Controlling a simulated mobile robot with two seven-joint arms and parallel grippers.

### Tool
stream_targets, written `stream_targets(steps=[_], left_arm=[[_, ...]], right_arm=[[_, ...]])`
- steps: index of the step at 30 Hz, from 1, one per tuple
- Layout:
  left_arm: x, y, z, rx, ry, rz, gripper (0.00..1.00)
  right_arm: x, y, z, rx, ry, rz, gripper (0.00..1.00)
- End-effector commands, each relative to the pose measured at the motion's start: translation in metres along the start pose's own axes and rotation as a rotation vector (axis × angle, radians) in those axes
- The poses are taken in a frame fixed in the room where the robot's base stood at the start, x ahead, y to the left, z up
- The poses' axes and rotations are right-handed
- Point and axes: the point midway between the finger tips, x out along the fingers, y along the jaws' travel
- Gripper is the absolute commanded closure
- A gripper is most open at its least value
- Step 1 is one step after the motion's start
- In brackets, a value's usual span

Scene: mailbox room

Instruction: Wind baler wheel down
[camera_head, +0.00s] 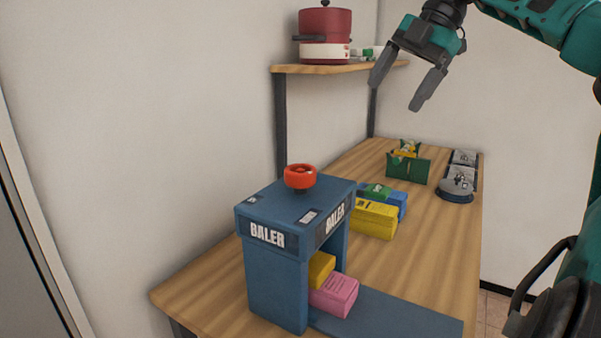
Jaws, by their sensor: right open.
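The blue baler (277,274) stands upright at the near left end of the wooden table. Its red wheel (300,177) sits on top, on a short dark stem. A yellow block (321,269) and a pink block (335,295) are at the baler's opening, the pink one partly out on the blue base plate (395,318). My right gripper (398,95) is open and empty, high above the table, to the right of and well apart from the wheel. My left gripper is not in view.
Yellow and blue packages (373,220) lie behind the baler. A green box (409,170) and dark trays (457,187) are farther back. A shelf (345,69) with a red pot (325,38) hangs on the left wall.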

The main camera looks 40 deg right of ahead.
Motion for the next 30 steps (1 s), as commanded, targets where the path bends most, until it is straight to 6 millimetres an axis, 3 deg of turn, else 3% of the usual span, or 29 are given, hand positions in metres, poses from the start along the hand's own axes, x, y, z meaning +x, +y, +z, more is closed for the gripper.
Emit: stream_targets(steps=[6, 15, 23, 30], left_arm=[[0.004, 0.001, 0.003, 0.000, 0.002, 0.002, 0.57], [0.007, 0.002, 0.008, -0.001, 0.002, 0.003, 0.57], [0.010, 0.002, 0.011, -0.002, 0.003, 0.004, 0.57], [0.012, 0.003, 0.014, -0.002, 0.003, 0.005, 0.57]], right_arm=[[0.012, -0.021, 0.026, -0.469, 0.116, 0.124, 0.14], [0.044, -0.030, 0.043, -1.152, 0.190, 0.356, 0.14], [0.080, -0.019, 0.036, -1.759, 0.167, 0.615, 0.14], [0.106, 0.000, 0.016, -2.249, 0.068, 0.858, 0.14]])
